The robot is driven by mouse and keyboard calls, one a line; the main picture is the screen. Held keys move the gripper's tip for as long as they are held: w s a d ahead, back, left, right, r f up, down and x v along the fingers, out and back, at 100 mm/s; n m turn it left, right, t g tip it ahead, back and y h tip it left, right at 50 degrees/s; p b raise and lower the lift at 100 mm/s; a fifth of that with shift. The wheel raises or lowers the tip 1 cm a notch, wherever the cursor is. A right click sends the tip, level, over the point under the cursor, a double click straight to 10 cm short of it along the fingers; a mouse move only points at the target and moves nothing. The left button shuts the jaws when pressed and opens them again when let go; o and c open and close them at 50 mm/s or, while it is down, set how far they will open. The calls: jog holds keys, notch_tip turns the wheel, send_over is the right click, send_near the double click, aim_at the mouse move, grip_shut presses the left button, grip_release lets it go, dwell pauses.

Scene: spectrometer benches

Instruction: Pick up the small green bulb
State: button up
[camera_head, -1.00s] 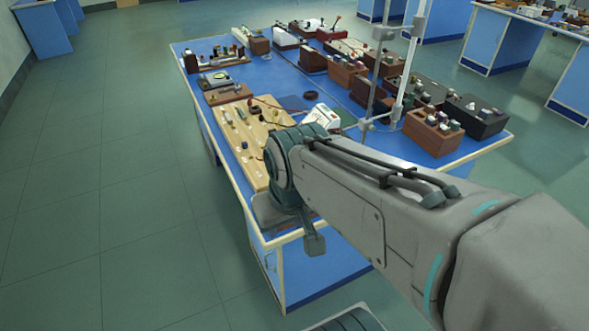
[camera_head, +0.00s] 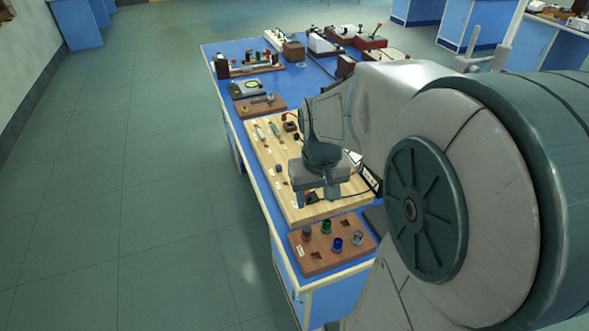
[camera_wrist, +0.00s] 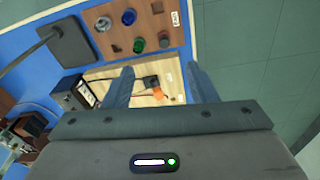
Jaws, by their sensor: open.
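The small green bulb (camera_head: 326,227) stands upright on a brown wooden block (camera_head: 310,246) at the near end of the blue bench. It also shows in the wrist view (camera_wrist: 139,44), beyond my fingertips. A blue bulb (camera_head: 337,244), a dark grey one (camera_head: 306,231) and a clear one (camera_head: 357,238) stand around it on the same block. My gripper (camera_head: 321,195) is open and empty. It hangs over the near end of the pale wooden board, behind the block and apart from the bulb. In the wrist view, the fingers (camera_wrist: 160,78) are spread over the board.
The pale wooden board (camera_head: 269,149) carries several small parts. A black and orange part (camera_wrist: 155,88) lies between my fingers in the wrist view. A dark flat base with a rod (camera_wrist: 68,42) stands beside the block. Open floor (camera_head: 150,220) lies left of the bench.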

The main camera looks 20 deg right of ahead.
jog(key=w+d+f+m+g, duration=0.1)
jog(key=w+d+f, duration=0.3)
jog(key=d, duration=0.2)
send_over(327, 222)
jog(key=f, duration=0.9)
jog(key=shift+s+f, duration=0.15)
jog(key=shift+s, duration=0.1)
jog(key=shift+w+f+p, duration=0.15)
jog(key=shift+f+p, duration=0.2)
jog(key=shift+f, duration=1)
jog(key=shift+w+f+p, duration=0.1)
jog(key=shift+f+p, duration=0.25)
jog(key=shift+f, duration=1)
jog(key=c, duration=1.1)
